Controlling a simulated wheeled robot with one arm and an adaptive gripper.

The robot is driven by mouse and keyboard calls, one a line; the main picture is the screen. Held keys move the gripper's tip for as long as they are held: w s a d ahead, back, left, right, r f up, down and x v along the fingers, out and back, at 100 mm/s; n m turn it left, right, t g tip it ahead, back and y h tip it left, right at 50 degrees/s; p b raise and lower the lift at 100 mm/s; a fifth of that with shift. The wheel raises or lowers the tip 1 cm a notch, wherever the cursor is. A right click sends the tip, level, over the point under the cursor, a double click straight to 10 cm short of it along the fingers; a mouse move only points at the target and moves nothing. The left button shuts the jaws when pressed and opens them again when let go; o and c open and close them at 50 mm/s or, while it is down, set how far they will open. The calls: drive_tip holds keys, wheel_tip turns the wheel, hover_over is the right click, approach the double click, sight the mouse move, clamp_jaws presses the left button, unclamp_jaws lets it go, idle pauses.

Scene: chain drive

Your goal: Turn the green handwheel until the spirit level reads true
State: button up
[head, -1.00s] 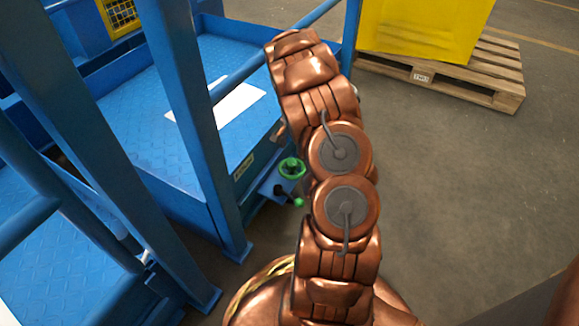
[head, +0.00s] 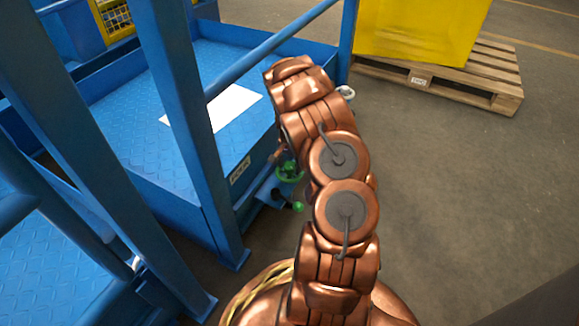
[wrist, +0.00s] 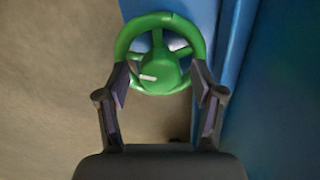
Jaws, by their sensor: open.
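The green handwheel (head: 289,174) is at the side of the blue platform, partly hidden by my arm in the head view. In the wrist view the handwheel (wrist: 157,66) is seen face on, with a thick rim, spokes and a short pale mark on its hub. My gripper (wrist: 160,76) is open, one finger at each side of the wheel's lower rim. I cannot tell whether the fingers touch the rim. A small green knob (head: 298,207) sits below the wheel in the head view. I cannot make out a spirit level or its reading.
Blue posts (head: 188,130) and rails stand left of my arm, close to the platform deck (head: 150,150). A white sheet (head: 212,108) lies on the deck. A small pale round object (head: 346,92) shows beyond my arm. A wooden pallet (head: 470,85) carries a yellow container. The floor right is clear.

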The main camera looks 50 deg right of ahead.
drive_tip(key=c, duration=1.1)
drive_tip(key=shift+c, duration=0.2)
drive_tip(key=shift+r+p, duration=0.15)
drive_tip(key=shift+p, duration=0.4)
drive_tip(key=n+p, duration=0.1)
drive_tip(key=p, duration=0.1)
drive_tip(key=n+p, duration=0.2)
drive_tip(key=shift+a+r, duration=0.1)
drive_tip(key=shift+r, duration=0.1)
drive_tip(key=n+p, duration=0.2)
drive_tip(key=p, duration=0.1)
drive_tip(key=shift+n+p, duration=0.3)
drive_tip(key=shift+p, duration=0.1)
drive_tip(key=n+p, duration=0.3)
drive_tip(key=shift+f+p, duration=0.1)
drive_tip(key=shift+p, duration=0.25)
drive_tip(key=shift+f+n+p, duration=0.15)
drive_tip(key=shift+n+p, duration=0.9)
drive_tip(key=shift+n, duration=0.55)
